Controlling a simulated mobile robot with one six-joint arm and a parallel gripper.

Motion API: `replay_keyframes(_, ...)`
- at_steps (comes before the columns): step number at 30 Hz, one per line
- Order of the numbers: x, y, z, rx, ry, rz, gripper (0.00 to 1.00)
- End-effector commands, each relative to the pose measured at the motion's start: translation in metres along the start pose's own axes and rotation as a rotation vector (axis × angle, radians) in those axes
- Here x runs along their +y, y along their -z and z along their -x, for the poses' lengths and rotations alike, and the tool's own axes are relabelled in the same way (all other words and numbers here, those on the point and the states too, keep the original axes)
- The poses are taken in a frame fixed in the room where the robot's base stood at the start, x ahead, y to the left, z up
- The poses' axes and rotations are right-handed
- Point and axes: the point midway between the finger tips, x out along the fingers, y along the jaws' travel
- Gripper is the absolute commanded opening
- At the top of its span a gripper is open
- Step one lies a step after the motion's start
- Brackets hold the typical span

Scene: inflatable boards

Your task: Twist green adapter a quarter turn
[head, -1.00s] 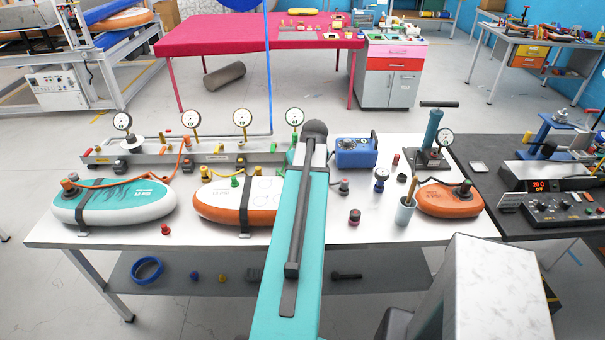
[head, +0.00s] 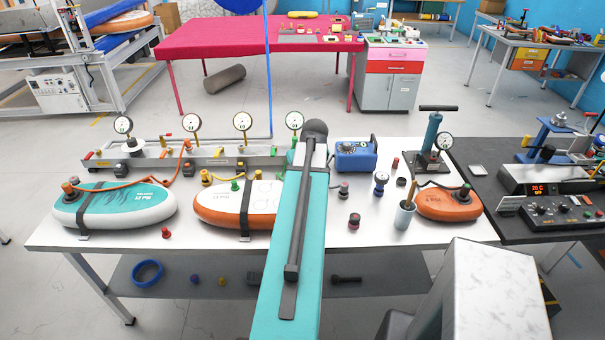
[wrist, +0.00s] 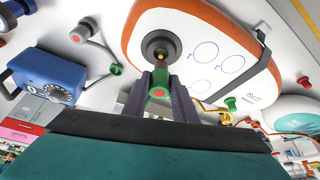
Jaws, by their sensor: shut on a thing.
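My gripper (wrist: 160,88) shows in the wrist view, its two dark fingers shut on the sides of the green adapter (wrist: 159,82), which has a red centre. The adapter is right by the black round valve (wrist: 154,41) of the white and orange board. A brass tip shows in the valve's middle. I cannot tell whether the adapter is seated in the valve or just in front of it. In the head view the board (head: 215,203) lies strapped on the white table, and my own arm hides the gripper, the adapter and this valve.
A blue box with a dial (head: 355,153) is behind to the right. A teal board (head: 115,206) lies left, a small orange board (head: 447,203) right. A cup (head: 404,215) and loose fittings stand between.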

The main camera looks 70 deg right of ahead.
Motion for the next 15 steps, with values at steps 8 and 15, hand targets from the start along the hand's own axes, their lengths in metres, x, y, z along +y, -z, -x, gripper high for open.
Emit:
replay_keyframes(8,0.0,0.007,0.016,0.001,-0.001,0.0,0.05)
replay_keyframes(15,0.0,0.011,0.026,0.0,0.0,0.0,0.05)
